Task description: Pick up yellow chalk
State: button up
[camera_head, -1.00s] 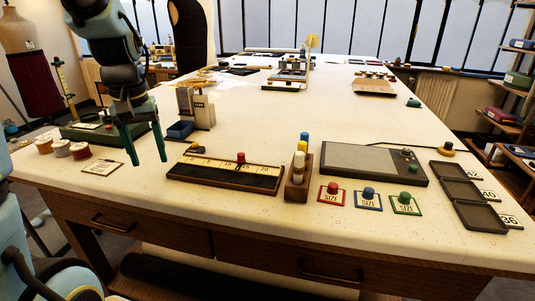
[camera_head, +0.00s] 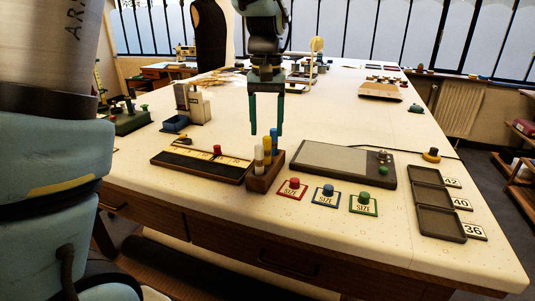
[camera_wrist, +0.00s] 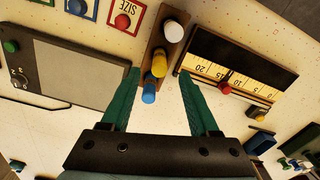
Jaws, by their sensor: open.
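The yellow chalk (camera_head: 267,147) stands upright in a wooden holder (camera_head: 262,183), between a white chalk (camera_head: 258,160) and a blue chalk (camera_head: 274,138). My gripper (camera_head: 266,132) points down with its two teal fingers apart, above the holder. In the wrist view the yellow chalk (camera_wrist: 159,64) shows between the fingers of my gripper (camera_wrist: 159,72), touching neither. The blue chalk (camera_wrist: 149,92) lies nearer the palm in that view and the white chalk (camera_wrist: 174,30) is farther out.
A dark ruler tray (camera_head: 200,166) with a red knob is left of the holder. A grey panel (camera_head: 340,162) is to the right. Red, blue and green SIZE cards (camera_head: 328,197) lie in front. Dark trays (camera_head: 438,203) are at the far right.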

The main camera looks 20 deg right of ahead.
aim_at(267, 137)
notch_tip(267, 137, down, 5)
jog(key=shift+p, duration=0.75)
jog(key=shift+c, duration=0.3)
grip_shut()
